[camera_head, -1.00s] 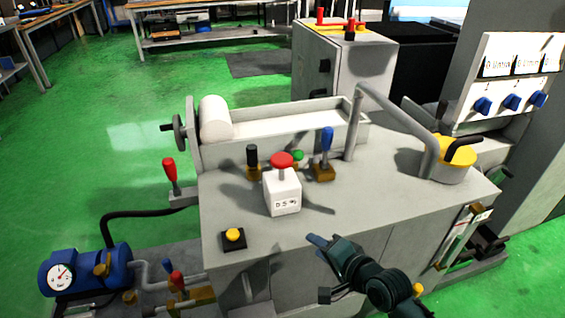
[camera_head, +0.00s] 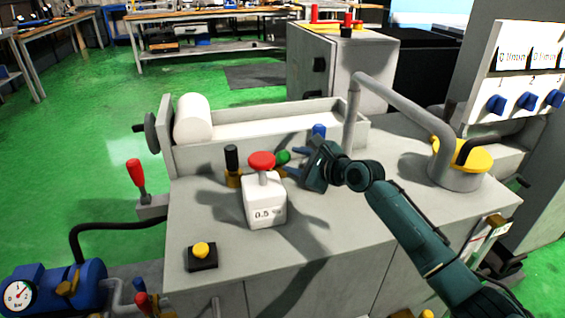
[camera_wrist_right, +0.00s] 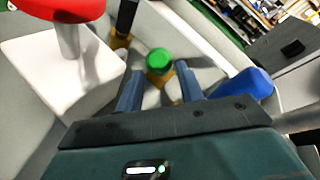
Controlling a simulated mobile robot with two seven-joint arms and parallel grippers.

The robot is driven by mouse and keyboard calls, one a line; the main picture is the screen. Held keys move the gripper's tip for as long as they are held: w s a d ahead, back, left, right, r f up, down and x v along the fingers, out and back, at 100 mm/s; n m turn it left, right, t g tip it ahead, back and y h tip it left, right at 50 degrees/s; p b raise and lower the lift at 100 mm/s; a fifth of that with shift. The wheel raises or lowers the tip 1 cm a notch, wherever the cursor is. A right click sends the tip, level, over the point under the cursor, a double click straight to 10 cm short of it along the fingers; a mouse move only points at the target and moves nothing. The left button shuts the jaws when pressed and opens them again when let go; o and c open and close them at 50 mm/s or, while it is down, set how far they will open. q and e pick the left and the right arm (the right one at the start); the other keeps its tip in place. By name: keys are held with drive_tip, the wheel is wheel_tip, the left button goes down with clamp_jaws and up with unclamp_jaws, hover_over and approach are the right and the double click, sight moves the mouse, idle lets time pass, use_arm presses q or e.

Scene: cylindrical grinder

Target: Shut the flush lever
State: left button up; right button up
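Three small levers on brass-coloured bases stand in a row on the grey machine top. They have a black handle (camera_head: 231,158), a green handle (camera_head: 282,157) and a blue handle (camera_head: 319,131). No label shows which is the flush lever. My right gripper (camera_head: 291,161) is at the green one, its fingers open and pointing left. In the right wrist view the green knob (camera_wrist_right: 159,60) shows just beyond and between the two spread fingers. The blue handle (camera_wrist_right: 248,84) lies outside the right finger there. In the head view my gripper hides most of the blue lever. My left gripper is out of view.
A white box with a red mushroom knob (camera_head: 263,198) stands close in front of the levers. A yellow button (camera_head: 201,251) is at the front left. A bent grey pipe (camera_head: 397,98) rises behind my arm to a yellow-topped fitting (camera_head: 461,163). A trough (camera_head: 275,126) runs behind.

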sight(283, 158)
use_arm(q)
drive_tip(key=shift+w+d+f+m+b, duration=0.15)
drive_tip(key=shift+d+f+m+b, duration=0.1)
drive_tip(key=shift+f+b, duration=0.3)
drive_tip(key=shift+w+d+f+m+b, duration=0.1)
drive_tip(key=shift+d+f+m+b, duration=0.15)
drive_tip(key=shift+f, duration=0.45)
use_arm(e)
drive_tip(key=shift+x, duration=2.7)
clamp_jaws()
